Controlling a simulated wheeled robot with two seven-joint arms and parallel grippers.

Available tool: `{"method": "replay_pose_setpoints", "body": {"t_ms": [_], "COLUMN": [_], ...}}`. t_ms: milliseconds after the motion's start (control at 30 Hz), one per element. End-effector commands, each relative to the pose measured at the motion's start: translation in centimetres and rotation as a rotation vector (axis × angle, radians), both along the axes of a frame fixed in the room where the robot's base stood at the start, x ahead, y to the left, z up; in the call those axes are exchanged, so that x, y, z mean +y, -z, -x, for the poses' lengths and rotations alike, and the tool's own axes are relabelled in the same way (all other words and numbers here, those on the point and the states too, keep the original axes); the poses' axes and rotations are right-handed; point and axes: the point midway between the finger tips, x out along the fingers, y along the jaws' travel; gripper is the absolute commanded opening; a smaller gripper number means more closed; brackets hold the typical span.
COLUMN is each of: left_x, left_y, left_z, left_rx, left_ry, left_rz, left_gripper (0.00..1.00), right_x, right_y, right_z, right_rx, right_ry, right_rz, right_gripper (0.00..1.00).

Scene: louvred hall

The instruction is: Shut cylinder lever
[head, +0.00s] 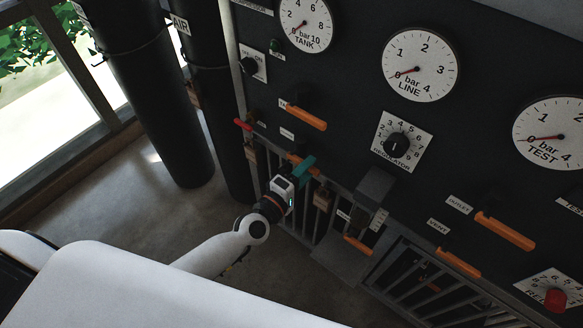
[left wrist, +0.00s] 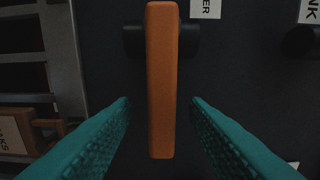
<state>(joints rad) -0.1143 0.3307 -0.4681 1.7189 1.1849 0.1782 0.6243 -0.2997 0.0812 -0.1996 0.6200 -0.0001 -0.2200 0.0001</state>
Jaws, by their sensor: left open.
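An orange lever (left wrist: 161,80) stands upright between my left fingers in the left wrist view, on a dark pivot. A partly hidden label (left wrist: 206,8) ending in "ER" is beside its top. My left gripper (left wrist: 160,112) is open, with a teal finger on either side of the lever and a gap on both sides. In the head view my left gripper (head: 306,169) is at the panel's lower left, and it partly covers an orange lever (head: 296,159). My right gripper is in neither view.
The dark panel (head: 345,105) carries gauges, a regulator knob (head: 396,145) and other orange levers, one above my gripper (head: 305,117) and one below right (head: 358,245). Metal railings (head: 303,218) stand below. Black cylinders (head: 160,100) are at left. Open floor (head: 120,205) lies before them.

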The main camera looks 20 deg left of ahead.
Motion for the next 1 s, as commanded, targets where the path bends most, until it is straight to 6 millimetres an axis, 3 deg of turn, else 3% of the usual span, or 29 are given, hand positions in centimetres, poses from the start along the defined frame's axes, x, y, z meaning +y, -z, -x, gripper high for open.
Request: {"method": "replay_pose_setpoints", "body": {"t_ms": [467, 867, 1000], "left_x": [1.9, 2.1, 2.4], "left_y": [0.0, 0.0, 0.1], "left_z": [5.2, 5.7, 6.7], "left_rx": [0.001, -0.001, 0.001], "left_ry": [0.001, 0.000, 0.001], "left_rz": [-0.001, -0.001, -0.001], "left_gripper": [0.42, 0.42, 0.42], "right_x": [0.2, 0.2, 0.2], "right_y": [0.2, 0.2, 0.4], "right_z": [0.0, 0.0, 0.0], "right_rx": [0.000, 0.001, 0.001], "right_ry": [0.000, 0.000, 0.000], "right_rz": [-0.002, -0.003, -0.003], "right_gripper": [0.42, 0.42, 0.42]}}
